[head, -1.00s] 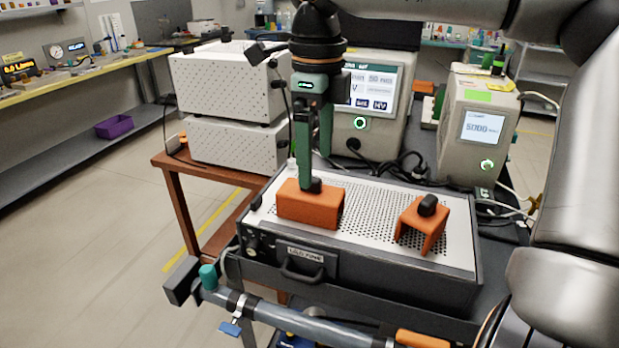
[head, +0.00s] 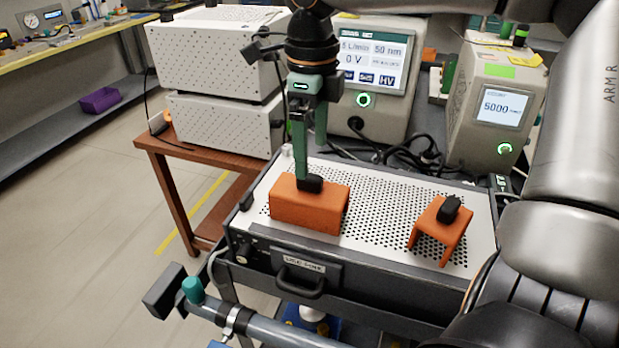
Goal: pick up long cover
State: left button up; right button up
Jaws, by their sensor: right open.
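The long orange cover (head: 308,210) lies on the perforated top plate of a dark instrument box (head: 375,190), on its left part, with a black knob on top. My right gripper (head: 309,172) points down from above, its green fingers open, with the tips at the knob of this cover. I cannot tell whether the fingers touch the knob. A shorter orange cover (head: 440,230), shaped like an arch with a black knob, stands on the right part of the same plate. My left gripper is not in view.
Behind the box stand an instrument with a large screen (head: 375,55) and a smaller one (head: 495,110) reading 5000. Stacked white boxes (head: 225,120) sit on a brown table at left. A grey tube with a teal cap (head: 193,290) runs along the front.

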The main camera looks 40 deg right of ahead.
aim_at(310, 176)
notch_tip(310, 176, down, 7)
jog(key=shift+a+r, duration=0.15)
dwell(0.4)
jog(key=c, duration=1.2)
jog(key=shift+r, duration=0.1)
jog(key=shift+c, duration=0.4)
jog(key=shift+w+r, duration=0.1)
